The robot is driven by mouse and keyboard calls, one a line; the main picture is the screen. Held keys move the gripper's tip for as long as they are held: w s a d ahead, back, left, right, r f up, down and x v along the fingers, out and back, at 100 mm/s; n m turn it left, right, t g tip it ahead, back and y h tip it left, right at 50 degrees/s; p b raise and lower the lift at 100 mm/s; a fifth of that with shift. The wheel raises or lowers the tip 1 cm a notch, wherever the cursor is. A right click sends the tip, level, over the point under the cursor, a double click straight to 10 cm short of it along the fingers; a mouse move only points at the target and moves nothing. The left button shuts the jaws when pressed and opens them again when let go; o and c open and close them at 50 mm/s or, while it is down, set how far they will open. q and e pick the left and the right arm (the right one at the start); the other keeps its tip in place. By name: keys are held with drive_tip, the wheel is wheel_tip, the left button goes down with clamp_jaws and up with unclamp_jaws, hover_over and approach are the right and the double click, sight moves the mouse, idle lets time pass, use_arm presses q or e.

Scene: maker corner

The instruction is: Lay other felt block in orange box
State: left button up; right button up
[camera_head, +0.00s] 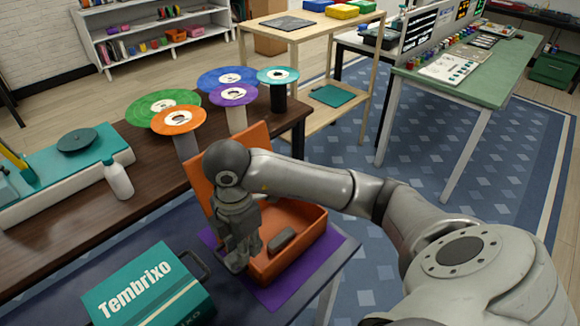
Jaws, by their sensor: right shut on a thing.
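The orange box (318,222) stands open on a purple mat (332,249), its lid raised at the back. One dark grey felt block (282,240) lies inside it, toward the middle. My right gripper (243,262) points down at the left part of the box, to the left of that block. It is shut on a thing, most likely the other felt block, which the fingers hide. I cannot tell whether the held thing touches the box floor. My left gripper is not in view.
A teal Tembrixo case (135,285) with a dark handle lies left of the box. Behind stand several coloured discs on stands (178,118), and a white bottle (117,180) is on the brown table. A green-topped bench (490,82) is at the right.

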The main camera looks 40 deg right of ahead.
drive_tip(key=w+d+f, duration=0.4)
drive_tip(key=w, duration=0.1)
drive_tip(key=w+d+f, duration=0.4)
drive_tip(key=d, duration=0.1)
drive_tip(key=shift+w+f, duration=0.4)
drive_tip(key=shift+w+d+f, duration=0.25)
drive_tip(key=shift+w+f, duration=0.05)
drive_tip(key=shift+f, duration=0.15)
drive_tip(key=shift+w+d+f, duration=0.15)
drive_tip(key=shift+f, duration=0.1)
wheel_tip(320, 180, down, 3)
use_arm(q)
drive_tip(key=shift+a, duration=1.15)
